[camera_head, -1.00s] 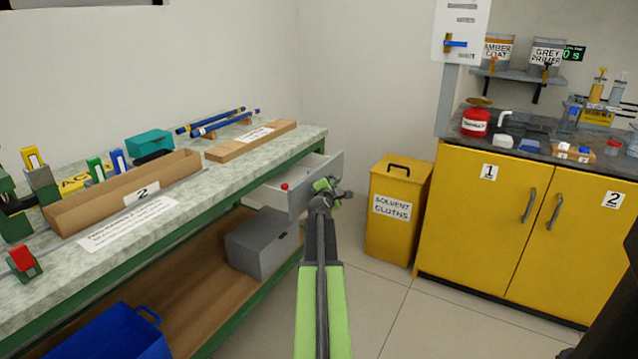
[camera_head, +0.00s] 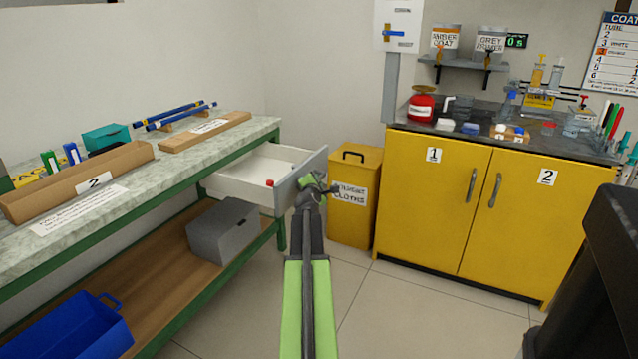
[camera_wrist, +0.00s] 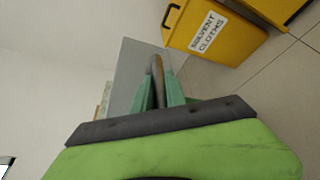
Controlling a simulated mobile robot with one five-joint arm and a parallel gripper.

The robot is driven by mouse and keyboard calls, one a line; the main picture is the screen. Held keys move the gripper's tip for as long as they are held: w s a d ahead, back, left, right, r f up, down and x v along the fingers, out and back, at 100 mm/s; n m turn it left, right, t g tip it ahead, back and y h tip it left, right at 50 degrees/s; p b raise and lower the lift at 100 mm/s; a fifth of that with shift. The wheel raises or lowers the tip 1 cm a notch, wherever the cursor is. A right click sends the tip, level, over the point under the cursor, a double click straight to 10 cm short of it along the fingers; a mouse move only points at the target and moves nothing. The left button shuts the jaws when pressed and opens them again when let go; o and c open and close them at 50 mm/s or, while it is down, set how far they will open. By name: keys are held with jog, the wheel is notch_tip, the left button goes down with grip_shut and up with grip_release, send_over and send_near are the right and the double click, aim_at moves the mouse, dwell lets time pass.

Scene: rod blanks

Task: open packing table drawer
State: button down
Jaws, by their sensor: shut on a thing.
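The packing table (camera_head: 136,181) stands at the left, with a speckled top and a green frame. Its drawer (camera_head: 246,178) is pulled well out under the right end, showing a white inside and a grey front panel. A small red thing (camera_head: 270,183) shows at the drawer. My gripper (camera_head: 313,183) is at the outer face of the drawer front. In the wrist view my gripper (camera_wrist: 159,95) is shut on the bar-like drawer handle (camera_wrist: 157,68), with the grey drawer front (camera_wrist: 132,78) behind it. The far end of the handle is clear of the fingers.
A yellow solvent cloths bin (camera_head: 352,215) stands just right of the drawer front. A yellow cabinet (camera_head: 480,215) fills the right. A grey box (camera_head: 222,232) and a blue bin (camera_head: 75,330) sit on the lower shelf. Tiled floor is clear in front.

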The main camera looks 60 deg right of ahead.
jog(key=shift+s, duration=0.25)
jog(key=c, duration=1.4)
grip_release()
jog(key=shift+d, duration=0.15)
jog(key=shift+o, duration=0.2)
